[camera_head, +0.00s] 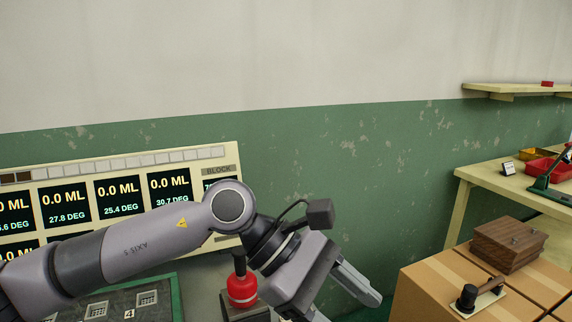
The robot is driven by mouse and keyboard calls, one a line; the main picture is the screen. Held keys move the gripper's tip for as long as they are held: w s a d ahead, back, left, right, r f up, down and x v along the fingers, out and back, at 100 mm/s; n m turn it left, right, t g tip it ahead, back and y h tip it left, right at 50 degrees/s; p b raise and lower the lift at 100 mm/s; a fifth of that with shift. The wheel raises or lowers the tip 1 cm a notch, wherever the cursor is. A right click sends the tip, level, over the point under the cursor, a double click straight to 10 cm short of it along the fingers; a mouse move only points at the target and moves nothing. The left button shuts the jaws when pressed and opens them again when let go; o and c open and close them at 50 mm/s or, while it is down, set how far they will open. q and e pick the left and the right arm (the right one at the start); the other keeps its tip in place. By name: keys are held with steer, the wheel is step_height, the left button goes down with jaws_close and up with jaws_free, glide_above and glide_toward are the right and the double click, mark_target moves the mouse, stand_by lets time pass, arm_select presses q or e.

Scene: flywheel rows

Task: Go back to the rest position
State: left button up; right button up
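My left arm comes in from the left across the lower middle of the head view. Its gripper (348,305) points down and to the right, with its two fingers apart and nothing seen between them. The lower finger is partly cut off by the bottom edge. My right gripper is not in view. A red rounded object (242,290) on a dark base stands behind and below the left wrist. The wrist partly hides it.
A display panel (120,163) with several readouts stands at the left behind my arm. Cardboard boxes (425,292) at the lower right carry a brown wooden case (508,243) and a black-knobbed tool (468,297). A cream table (485,177) holds a red tray (548,168).

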arm_select(q)
step_height(320, 180, up, 10)
steer(key=d+n+t+h, duration=0.3)
steer(key=n+h, duration=0.9)
steer(key=w+a+f+n+t+y, duration=0.25)
steer(key=w+a+n+t, duration=0.2)
steer(key=n+t, duration=0.6)
steer(key=w+a+f+n+t+y, duration=0.1)
steer(key=w+a+n+t+y, duration=0.25)
steer(key=a+n+t, duration=0.65)
steer(key=a+f+n+g+y, duration=0.2)
steer(key=a+f+n+y, duration=0.2)
steer(key=f+n+y, duration=0.4)
steer(key=a+f+n+g+y, duration=0.1)
steer(key=a+f+n+y, duration=0.3)
steer(key=f+n, duration=0.45)
steer(key=s+a+f+n+g+y, duration=0.2)
steer(key=s+a+f+n+g, duration=0.35)
steer(key=s+f, duration=0.45)
steer(key=s+a+f+n+g+y, duration=0.2)
steer(key=s+a+f+n+g, duration=0.4)
steer(key=s, duration=0.7)
steer(key=w+d+f+t+h+b, duration=0.1)
steer(key=w+f+t, duration=0.1)
steer(key=f, duration=0.5)
steer(key=w+d+f+m+t+h+b, duration=0.1)
steer(key=w+d+f+t+b, duration=0.1)
steer(key=f, duration=0.5)
steer(key=shift+w+t, duration=0.7)
steer(key=shift+w, duration=0.4)
